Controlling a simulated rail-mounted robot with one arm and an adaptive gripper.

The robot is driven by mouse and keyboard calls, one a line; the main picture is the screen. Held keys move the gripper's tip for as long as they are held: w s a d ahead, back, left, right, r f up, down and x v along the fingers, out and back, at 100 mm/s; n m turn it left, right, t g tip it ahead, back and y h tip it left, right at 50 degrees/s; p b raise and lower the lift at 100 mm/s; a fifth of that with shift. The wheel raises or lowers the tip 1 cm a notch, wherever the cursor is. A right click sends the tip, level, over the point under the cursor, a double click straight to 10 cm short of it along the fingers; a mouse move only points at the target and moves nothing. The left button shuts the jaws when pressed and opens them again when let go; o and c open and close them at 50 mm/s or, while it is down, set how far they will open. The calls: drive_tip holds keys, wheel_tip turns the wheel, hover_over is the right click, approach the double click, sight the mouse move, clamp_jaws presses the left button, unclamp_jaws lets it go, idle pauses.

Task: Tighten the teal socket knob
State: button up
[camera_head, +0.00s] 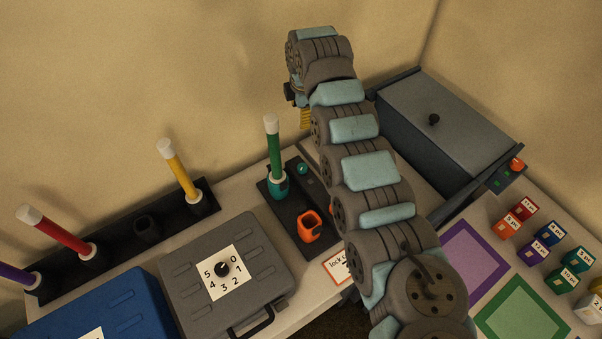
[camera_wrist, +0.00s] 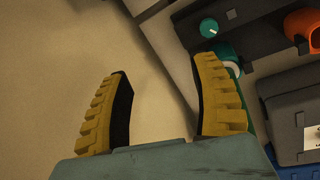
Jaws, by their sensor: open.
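The teal knob (camera_head: 303,168) sits on a dark base plate (camera_head: 290,233), beside the teal socket (camera_head: 277,187). In the wrist view the knob (camera_wrist: 209,28) shows a pale pointer line, above and right of the fingers. A green rod with a white top (camera_head: 273,145) stands upright in the teal socket. In the wrist view, the right finger partly hides the socket and rod. My gripper (camera_wrist: 163,70) is open with nothing between its yellow fingers. In the head view my gripper (camera_head: 305,117) is only partly visible behind the arm, above and beyond the base plate.
An empty orange socket (camera_head: 309,226) shares the plate. A grey case with a number dial (camera_head: 222,268) and a blue case (camera_head: 105,305) stand in front. A rack (camera_head: 148,229) with yellow and red rods is left; a grey box (camera_head: 450,115) is right.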

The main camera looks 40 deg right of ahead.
drive_tip(key=n+g+y+b, duration=0.1)
drive_tip(key=n+g, duration=0.1)
hover_over(302, 167)
drive_tip(key=f, duration=0.1)
wheel_tip(302, 167, down, 17)
drive_tip(key=shift+d+f+b, duration=0.1)
drive_tip(key=shift+b, duration=0.65)
clamp_jaws()
